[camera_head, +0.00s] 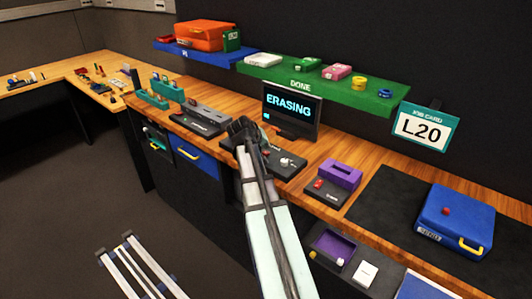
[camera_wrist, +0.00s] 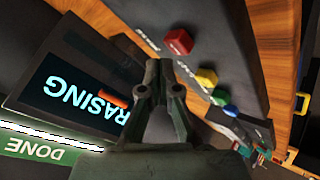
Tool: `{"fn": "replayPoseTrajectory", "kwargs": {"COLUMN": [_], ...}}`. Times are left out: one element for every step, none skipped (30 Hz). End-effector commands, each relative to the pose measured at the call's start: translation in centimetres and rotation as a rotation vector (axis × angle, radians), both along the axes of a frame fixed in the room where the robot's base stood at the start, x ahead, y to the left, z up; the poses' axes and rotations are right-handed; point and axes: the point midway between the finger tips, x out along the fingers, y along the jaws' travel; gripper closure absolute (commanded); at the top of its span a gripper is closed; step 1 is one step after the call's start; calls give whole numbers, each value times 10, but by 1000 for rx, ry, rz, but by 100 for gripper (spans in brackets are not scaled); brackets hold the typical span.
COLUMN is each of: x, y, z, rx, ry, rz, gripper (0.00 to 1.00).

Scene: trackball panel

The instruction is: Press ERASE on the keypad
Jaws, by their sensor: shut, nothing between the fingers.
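The monitor (camera_head: 290,108) stands at the back of the bench and reads ERASING; its screen also shows in the wrist view (camera_wrist: 75,85), partly cut off by my gripper. My gripper (camera_head: 241,128) is shut and empty, over the bench just left of the monitor. In the wrist view its fingertips (camera_wrist: 158,72) are close together beside a dark button panel (camera_wrist: 222,45). The panel carries a red button (camera_wrist: 178,41), a yellow button (camera_wrist: 206,78), a green one and a blue one. The label by the red button is too small to read. Contact cannot be told.
A grey device (camera_head: 207,117) lies left of my gripper. Right of my arm are a dark panel (camera_head: 285,163) and a purple block (camera_head: 341,174). A green DONE shelf (camera_head: 315,82) hangs above the monitor. A blue case (camera_head: 456,213) sits on a dark mat at right.

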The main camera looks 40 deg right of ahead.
Motion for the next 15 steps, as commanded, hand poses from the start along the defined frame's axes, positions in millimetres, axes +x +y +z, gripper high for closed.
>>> {"fn": "replayPoseTrajectory", "kwargs": {"x": [0,0,0,0,0,0,0,0,0,0,0,0,0,0,0], "y": [0,0,0,0,0,0,0,0,0,0,0,0,0,0,0], "z": [0,0,1,2,3,5,7,9,13,16,18,22,25,27,31], "rx": [0,0,0,0,0,0,0,0,0,0,0,0,0,0,0], "ry": [0,0,0,0,0,-1,-1,-1,-1,-1,-1,-1,-1,-1,-1], "rz": [0,0,0,0,0,1,1,1,1,1,1,1,1,1,1], "gripper": [100,100,100,100,100,100,100,100,100,100,100,100,100,100,100]}}
